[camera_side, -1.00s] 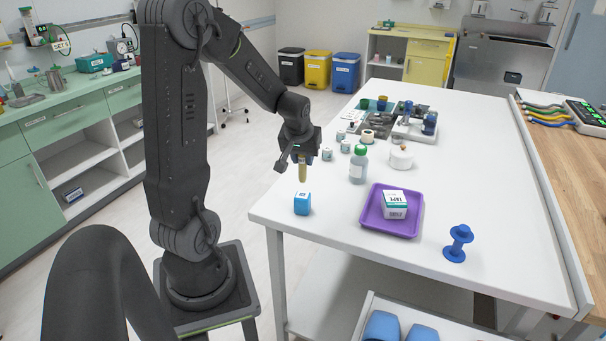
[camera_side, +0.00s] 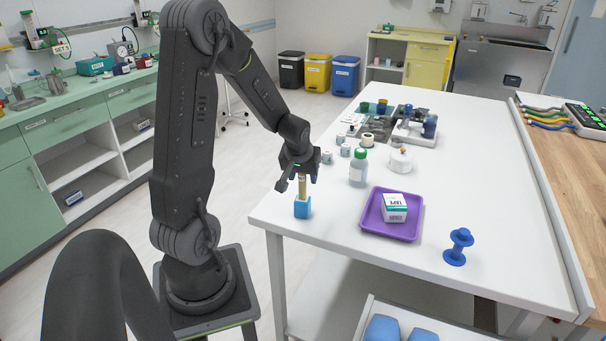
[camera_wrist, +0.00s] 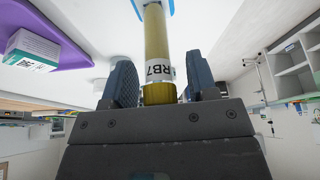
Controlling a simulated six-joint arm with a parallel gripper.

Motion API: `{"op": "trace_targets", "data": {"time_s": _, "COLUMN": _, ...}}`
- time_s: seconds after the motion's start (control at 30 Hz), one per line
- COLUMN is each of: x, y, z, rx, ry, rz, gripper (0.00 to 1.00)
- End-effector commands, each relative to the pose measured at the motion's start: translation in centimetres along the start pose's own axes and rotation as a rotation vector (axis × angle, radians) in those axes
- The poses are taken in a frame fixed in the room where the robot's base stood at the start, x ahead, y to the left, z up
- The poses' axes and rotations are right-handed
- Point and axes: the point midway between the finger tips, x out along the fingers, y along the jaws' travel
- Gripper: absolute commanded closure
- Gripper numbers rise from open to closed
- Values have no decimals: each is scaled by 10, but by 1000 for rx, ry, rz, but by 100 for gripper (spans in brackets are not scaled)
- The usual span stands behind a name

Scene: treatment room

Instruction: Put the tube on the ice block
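The tube (camera_side: 303,185) is yellowish with a white label and stands upright, its lower end at the top of the blue ice block (camera_side: 302,209). Whether it sits in a hole there is too small to tell. The block stands near the table's left front corner; a bit of its blue shows at the top of the wrist view (camera_wrist: 170,7). My gripper (camera_side: 300,178) is around the tube's upper part. In the wrist view, its fingers (camera_wrist: 160,84) are on both sides of the tube (camera_wrist: 157,45), with a narrow gap on each side.
A purple tray (camera_side: 374,226) with a white-green box (camera_side: 394,208) lies to the right. A green-capped bottle (camera_side: 358,172) and small jars (camera_side: 345,150) stand behind. A blue spool-like stand (camera_side: 458,246) is at the front right. The table (camera_side: 330,245) around the block is clear.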

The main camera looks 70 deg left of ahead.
Motion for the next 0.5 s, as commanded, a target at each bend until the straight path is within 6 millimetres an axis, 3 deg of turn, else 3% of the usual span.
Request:
{"op": "trace_targets", "data": {"time_s": 0.27, "x": -2, "y": 0, "z": -1, "rx": 0, "ry": 2, "rz": 0, "gripper": 47}}
{"op": "trace_targets", "data": {"time_s": 0.5, "x": -33, "y": 0, "z": -2, "rx": -1, "ry": 7, "rz": 1, "gripper": 47}}
